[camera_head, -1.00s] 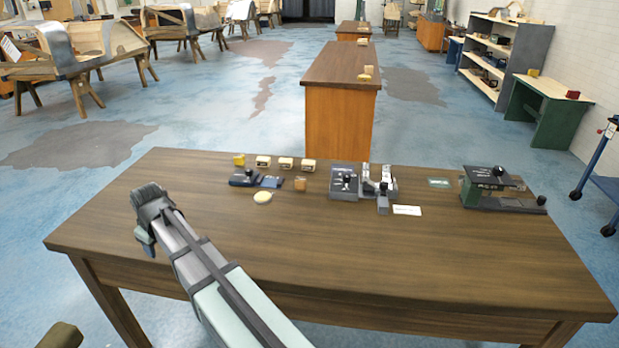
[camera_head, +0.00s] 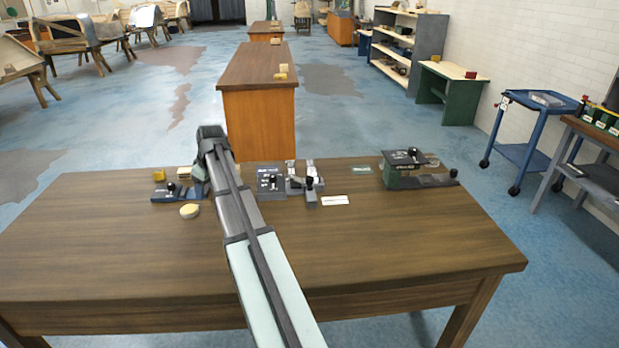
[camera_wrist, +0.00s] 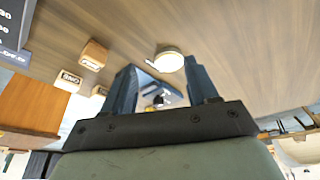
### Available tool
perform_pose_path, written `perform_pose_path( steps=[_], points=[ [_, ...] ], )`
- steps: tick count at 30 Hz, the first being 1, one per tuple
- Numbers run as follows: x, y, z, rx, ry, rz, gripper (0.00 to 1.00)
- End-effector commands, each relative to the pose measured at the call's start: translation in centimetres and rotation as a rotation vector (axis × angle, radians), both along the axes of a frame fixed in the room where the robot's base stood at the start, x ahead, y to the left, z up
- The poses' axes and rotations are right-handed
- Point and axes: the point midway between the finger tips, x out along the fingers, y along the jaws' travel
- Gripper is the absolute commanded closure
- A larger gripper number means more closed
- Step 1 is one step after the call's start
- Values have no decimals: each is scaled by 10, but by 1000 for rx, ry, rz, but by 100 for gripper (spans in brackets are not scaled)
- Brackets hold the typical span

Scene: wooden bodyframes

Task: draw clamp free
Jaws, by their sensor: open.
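No part is plainly marked as the clamp. In the head view, a grey block with a black knob (camera_head: 271,182) stands mid-table, beside a silver fixture (camera_head: 306,180) that has clamp-like uprights and its own black knob. A dark blue fixture with a black knob (camera_head: 172,191) sits at the left. My gripper (camera_head: 202,172) is above the table's back left, between the blue fixture and the grey block, and hides part of what lies behind it. In the wrist view, my gripper (camera_wrist: 163,82) is open, with two blue fingers apart and nothing held. A blue part shows beyond them.
A cream disc (camera_head: 189,211), a yellow block (camera_head: 158,175) and small labelled blocks (camera_wrist: 92,55) lie near the blue fixture. A white label (camera_head: 335,200) and a green-black fixture (camera_head: 405,168) are at the right. The table's front (camera_head: 380,245) is clear.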

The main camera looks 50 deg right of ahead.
Motion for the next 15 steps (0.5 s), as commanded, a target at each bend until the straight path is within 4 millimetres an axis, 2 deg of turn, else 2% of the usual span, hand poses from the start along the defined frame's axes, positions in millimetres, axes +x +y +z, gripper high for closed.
perform_pose_path(
  steps=[1,3,8,15],
  points=[
    [-7,-25,5,3,-2,-19,42],
    [-18,-54,10,9,-4,-40,42],
    [-48,-119,22,21,-10,-84,42],
    [-105,-211,40,37,-25,-149,42]
  ],
)
